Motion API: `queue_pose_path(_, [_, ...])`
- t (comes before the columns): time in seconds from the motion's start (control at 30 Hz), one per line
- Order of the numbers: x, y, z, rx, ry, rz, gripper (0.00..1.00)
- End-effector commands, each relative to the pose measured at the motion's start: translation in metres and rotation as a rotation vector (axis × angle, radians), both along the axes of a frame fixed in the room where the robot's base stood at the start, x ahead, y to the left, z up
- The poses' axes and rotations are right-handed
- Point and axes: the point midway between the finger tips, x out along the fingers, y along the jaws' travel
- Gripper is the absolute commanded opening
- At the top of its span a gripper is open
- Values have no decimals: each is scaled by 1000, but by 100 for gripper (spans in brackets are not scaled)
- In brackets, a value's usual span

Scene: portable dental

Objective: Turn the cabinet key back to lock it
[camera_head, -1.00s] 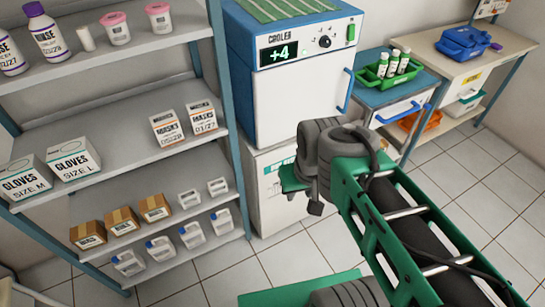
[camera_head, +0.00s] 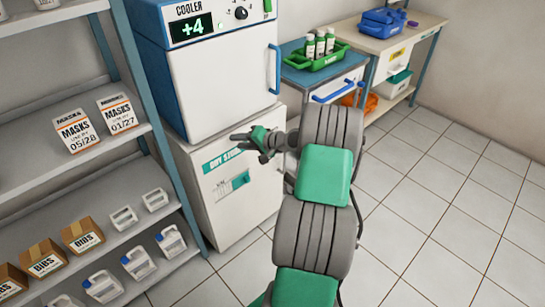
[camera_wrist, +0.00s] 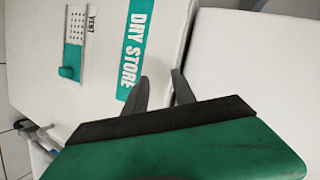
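The cabinet is the white box labelled DRY STORE (camera_head: 225,215) under the cooler; its front also shows in the wrist view (camera_wrist: 110,110), turned sideways. Its door looks shut. I cannot make out the key in either view; the right part of the front is hidden behind my gripper. My gripper (camera_head: 236,144) is in front of the cabinet's upper right part. In the wrist view, its two dark fingers (camera_wrist: 162,88) are apart with nothing visible between them, to one side of the green label (camera_wrist: 134,45).
A vent plate with a green knob (camera_head: 240,181) is on the cabinet front. The cooler (camera_head: 220,75), with a blue handle (camera_head: 274,68), stands above. A shelf (camera_head: 80,165) with boxes and jugs is left. A table with a green tray (camera_head: 316,55) is right. Tiled floor is clear at right.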

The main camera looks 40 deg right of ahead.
Motion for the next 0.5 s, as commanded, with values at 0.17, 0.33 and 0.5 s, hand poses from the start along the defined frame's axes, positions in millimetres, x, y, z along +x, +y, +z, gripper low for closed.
queue_pose_path(0.17, [-53,-116,-75,293,-237,-267,32])
queue_pose_path(0.33, [-78,-149,-85,392,-337,-351,32])
queue_pose_path(0.5, [-54,-148,-84,394,-341,-352,32])
